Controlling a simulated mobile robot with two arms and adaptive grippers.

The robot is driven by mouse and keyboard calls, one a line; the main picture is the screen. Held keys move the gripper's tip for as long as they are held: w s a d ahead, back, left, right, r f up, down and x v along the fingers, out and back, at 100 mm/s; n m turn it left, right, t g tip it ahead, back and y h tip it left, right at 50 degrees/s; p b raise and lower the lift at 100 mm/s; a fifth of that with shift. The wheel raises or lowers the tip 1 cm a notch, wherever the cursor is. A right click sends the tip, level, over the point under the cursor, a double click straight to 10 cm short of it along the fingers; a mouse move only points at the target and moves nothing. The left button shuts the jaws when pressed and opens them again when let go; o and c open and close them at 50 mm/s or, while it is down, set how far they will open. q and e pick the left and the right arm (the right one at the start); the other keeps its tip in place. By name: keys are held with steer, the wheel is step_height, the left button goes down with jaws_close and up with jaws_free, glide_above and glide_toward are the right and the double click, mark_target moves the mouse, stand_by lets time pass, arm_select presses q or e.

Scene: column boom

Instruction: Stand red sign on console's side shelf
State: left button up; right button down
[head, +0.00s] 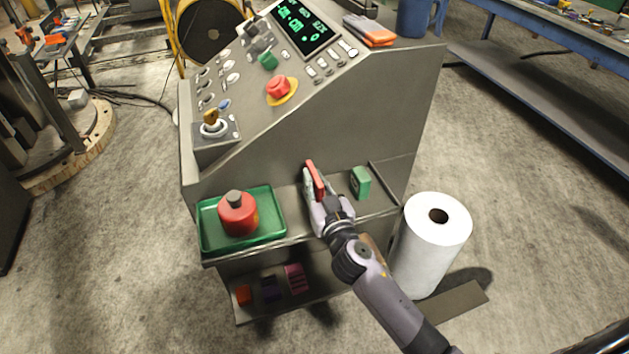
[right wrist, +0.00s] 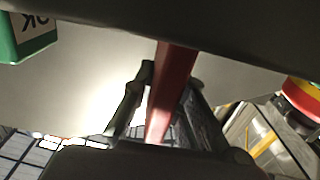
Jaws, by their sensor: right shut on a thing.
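The red sign (head: 313,177) is in my right gripper (head: 316,192), held upright just above or on the console's side shelf (head: 379,204); I cannot tell whether its lower edge touches. In the right wrist view the sign (right wrist: 171,88) is a narrow red strip seen edge-on between the fingers of the right gripper (right wrist: 163,100). A green sign (head: 361,182) stands on the shelf to the right. It also shows in the wrist view, lettered OK (right wrist: 32,30). My left gripper is out of view.
A green tray (head: 276,228) with a red container (head: 238,213) sits at the shelf's left. The sloped console (head: 340,130) rises behind. A white roll (head: 432,250) stands right of the shelf. Small coloured items lie on the lower shelf (head: 325,290).

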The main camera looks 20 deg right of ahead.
steer(key=c, duration=1.6)
jaws_free()
steer(key=shift+f, duration=0.1)
steer(key=shift+s, duration=0.1)
steer(key=s+b, duration=0.1)
steer(key=s, duration=1)
steer(key=shift+s+d+b, duration=0.2)
steer(key=shift+s+b, duration=0.2)
